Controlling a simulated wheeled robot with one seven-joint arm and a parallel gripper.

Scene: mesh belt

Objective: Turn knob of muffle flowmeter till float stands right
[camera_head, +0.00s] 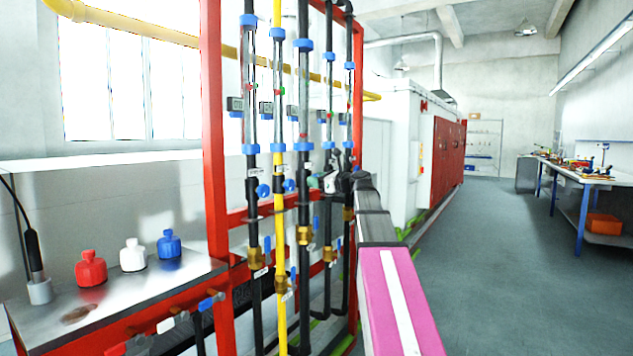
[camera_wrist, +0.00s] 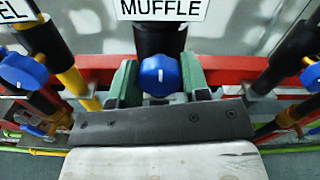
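The blue knob (camera_wrist: 160,76) of the muffle flowmeter, with a white mark on it, sits below the MUFFLE label (camera_wrist: 162,9) in the wrist view. My gripper (camera_wrist: 160,80) has one green finger on each side of the knob, and both fingers appear to touch its edges. In the head view my gripper (camera_head: 332,183) reaches the right-hand tubes of the flowmeter rack and hides this knob. The muffle tube's float and scale are outside the wrist view, and I cannot make out its float clearly in the head view.
A neighbouring blue knob (camera_wrist: 23,70) is at left and another (camera_wrist: 312,77) at right, both close. A red frame (camera_head: 214,130) carries the tubes, with a yellow pipe (camera_head: 279,200) among them. Bottles stand on a bench (camera_head: 110,305) at left. The floor (camera_head: 480,240) at right is clear.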

